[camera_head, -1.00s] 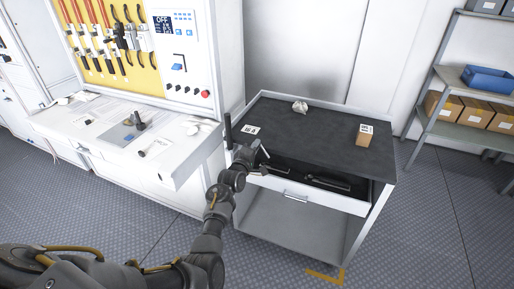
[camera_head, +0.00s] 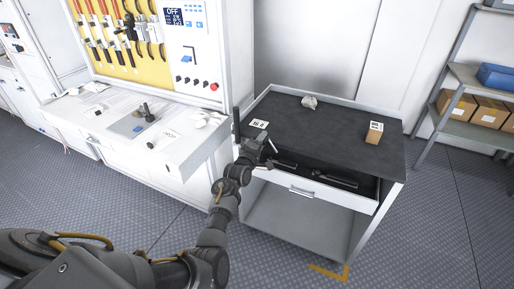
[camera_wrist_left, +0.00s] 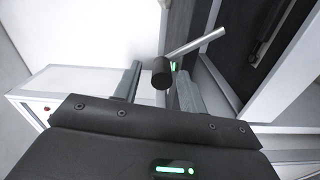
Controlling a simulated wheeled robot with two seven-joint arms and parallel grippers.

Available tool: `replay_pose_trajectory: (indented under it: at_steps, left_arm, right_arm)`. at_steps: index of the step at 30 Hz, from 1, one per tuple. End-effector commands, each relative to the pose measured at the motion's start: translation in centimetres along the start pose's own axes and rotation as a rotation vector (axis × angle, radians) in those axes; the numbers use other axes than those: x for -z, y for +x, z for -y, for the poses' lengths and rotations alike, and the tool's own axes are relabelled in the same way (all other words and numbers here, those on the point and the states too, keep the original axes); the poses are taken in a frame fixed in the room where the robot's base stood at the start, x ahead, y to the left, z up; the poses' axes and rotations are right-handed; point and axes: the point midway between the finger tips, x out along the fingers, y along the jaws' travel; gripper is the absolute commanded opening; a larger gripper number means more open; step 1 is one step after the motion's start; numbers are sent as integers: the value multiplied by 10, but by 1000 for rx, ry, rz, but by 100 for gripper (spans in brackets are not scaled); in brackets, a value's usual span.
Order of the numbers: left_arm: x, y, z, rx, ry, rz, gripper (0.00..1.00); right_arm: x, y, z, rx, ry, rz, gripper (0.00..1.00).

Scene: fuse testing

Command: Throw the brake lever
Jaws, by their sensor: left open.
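The brake lever, seemingly a silver rod with a black cylindrical knob (camera_wrist_left: 161,73), shows in the left wrist view. Its knob is between my left gripper's fingers (camera_wrist_left: 158,88), with gaps visible on the sides. The rod runs up and right from the knob. In the head view my left gripper (camera_head: 262,150) is at the front left corner of the cart (camera_head: 350,112), beside its open drawer. The gripper is open. The lever is too small and partly hidden by my gripper to tell clearly there. My right gripper is not in view.
The cart's drawer (camera_head: 303,190) is pulled out, with dark tools inside. A small brown box (camera_head: 373,137) and a pale crumpled item (camera_head: 310,102) lie on the cart top. A white workbench (camera_head: 182,150) stands to the left. Shelving with boxes stands at the right.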

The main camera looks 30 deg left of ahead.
Motion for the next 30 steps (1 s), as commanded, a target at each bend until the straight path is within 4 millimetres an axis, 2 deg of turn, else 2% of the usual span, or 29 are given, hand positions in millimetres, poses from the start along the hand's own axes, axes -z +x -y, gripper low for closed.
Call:
replay_pose_trajectory:
  at_steps: [9,15,21,30]
  left_arm:
    - [0,-58,3,2,0,-2,41]
    - [1,-89,1,1,-1,-2,41]
    - [1,-100,0,0,0,-2,41]
    - [1,-100,0,0,0,-2,41]
  right_arm:
    - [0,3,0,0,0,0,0]
    - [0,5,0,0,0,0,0]
    - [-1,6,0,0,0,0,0]
    - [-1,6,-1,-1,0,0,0]
